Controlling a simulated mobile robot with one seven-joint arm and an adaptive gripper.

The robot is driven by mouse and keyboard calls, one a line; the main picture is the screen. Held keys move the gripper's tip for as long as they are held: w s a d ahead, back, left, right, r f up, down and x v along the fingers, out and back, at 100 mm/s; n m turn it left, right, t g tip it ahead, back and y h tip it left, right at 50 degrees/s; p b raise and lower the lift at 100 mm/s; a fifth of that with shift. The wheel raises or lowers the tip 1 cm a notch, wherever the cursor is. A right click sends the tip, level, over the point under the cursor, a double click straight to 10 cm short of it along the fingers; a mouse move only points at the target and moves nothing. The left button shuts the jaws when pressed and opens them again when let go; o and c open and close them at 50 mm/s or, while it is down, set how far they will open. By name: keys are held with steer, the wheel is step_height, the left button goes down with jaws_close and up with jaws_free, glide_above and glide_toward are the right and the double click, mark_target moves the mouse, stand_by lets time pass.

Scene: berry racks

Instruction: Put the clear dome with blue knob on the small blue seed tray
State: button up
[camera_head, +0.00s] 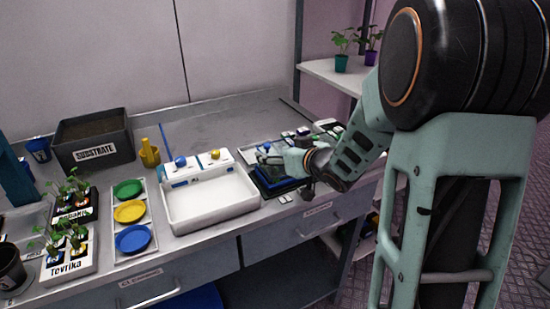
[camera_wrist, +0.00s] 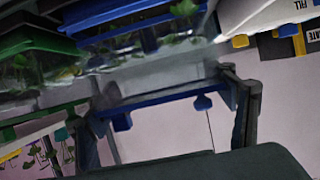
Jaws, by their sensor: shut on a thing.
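My gripper (camera_head: 272,156) is above a dark tray with blue parts (camera_head: 272,183), right of the white basin. In the wrist view its dark fingers stand apart, with a blue bar and a see-through patch between them. This appears to be the clear dome (camera_wrist: 180,82), held between the fingers. Its outline is faint and I cannot clearly make out its knob. A blue-rimmed tray (camera_wrist: 125,17) with green seedlings, likely the small blue seed tray, lies at the top of the wrist view, close to the dome. I cannot tell whether they touch.
A green-rimmed tray (camera_wrist: 35,40) sits beside the blue one. The white basin (camera_head: 212,202) has blue and yellow knobs behind it. A holder carries green, yellow and blue dishes (camera_head: 133,239). Potted seedlings and a substrate box (camera_head: 92,140) are farther left. Bare bench (camera_head: 225,122) lies behind.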

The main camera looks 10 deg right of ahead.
steer(key=shift+f, duration=0.6)
steer(key=shift+r, duration=0.1)
steer(key=shift+f, duration=0.25)
steer(key=o, duration=1.2)
steer(key=shift+r, duration=0.1)
steer(key=shift+c, duration=0.2)
steer(key=shift+r, duration=0.1)
